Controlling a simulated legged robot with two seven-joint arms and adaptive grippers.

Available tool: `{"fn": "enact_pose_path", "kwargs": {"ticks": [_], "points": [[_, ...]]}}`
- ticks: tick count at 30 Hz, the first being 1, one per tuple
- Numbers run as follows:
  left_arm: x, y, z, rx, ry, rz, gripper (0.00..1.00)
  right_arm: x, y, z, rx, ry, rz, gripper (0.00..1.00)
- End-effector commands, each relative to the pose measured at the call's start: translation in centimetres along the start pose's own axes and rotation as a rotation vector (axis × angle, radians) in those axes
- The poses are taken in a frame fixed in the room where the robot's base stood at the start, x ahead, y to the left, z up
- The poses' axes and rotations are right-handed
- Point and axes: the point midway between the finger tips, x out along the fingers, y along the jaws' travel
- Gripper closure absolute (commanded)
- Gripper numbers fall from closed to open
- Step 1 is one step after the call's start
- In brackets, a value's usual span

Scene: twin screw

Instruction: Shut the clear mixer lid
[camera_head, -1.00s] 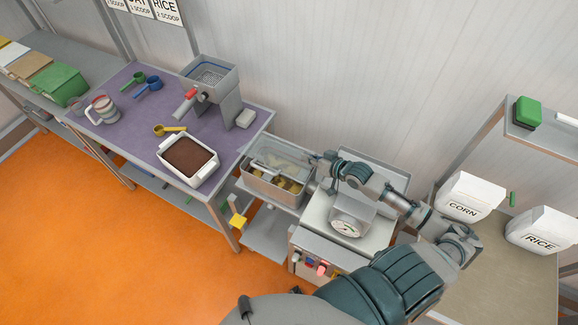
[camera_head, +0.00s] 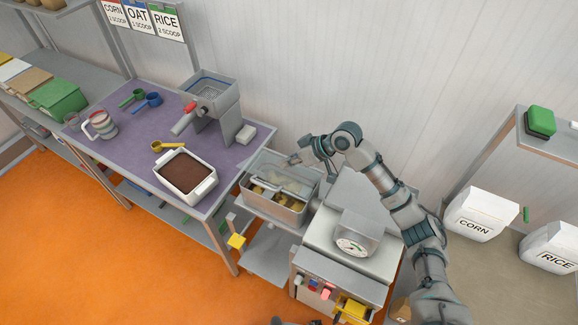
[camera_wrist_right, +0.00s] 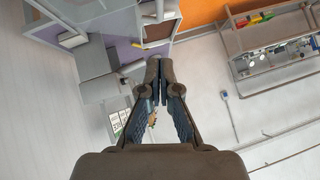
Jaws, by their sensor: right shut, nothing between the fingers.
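The mixer (camera_head: 290,207) is a grey metal box with yellowish contents, right of the purple-topped table. Its clear lid (camera_head: 290,183) shows as a pale see-through pane over the far part of the box; its exact angle is hard to tell. My right gripper (camera_head: 294,160) is above the far rim of the mixer in the head view, apart from the lid as far as I can see. In the right wrist view its fingers (camera_wrist_right: 161,68) are together with nothing between them.
A scale with a dial (camera_head: 352,244) stands right of the mixer, under my right arm. The purple table (camera_head: 120,150) holds a tray of brown material (camera_head: 187,172), a grey machine with a red handle (camera_head: 212,105), scoops and a mug.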

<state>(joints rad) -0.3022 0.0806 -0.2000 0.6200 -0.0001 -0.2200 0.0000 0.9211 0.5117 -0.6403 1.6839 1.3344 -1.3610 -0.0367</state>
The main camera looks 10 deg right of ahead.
Motion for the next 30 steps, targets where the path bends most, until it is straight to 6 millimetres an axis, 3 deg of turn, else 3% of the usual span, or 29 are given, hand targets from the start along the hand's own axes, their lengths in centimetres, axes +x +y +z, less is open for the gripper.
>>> {"fn": "enact_pose_path", "kwargs": {"ticks": [11, 12, 19, 30], "points": [[-1.2, 0.1, -0.1, -0.001, -0.001, 0.001, 0.52, 7.9, -0.1, -0.1, 0.004, 0.0, 0.0, 1.0], [-1.4, 0.1, -0.1, -0.001, -0.001, 0.002, 0.52, 8.3, 0.0, 0.7, 0.005, -0.002, 0.001, 1.0], [-1.8, 0.1, -0.4, -0.001, 0.003, 0.001, 0.52, 10.1, 0.0, 2.5, 0.003, 0.001, 0.002, 1.0], [-1.8, 0.1, -0.5, -0.001, 0.004, 0.001, 0.52, 10.5, 0.1, 2.9, 0.002, 0.002, 0.002, 1.0]]}}
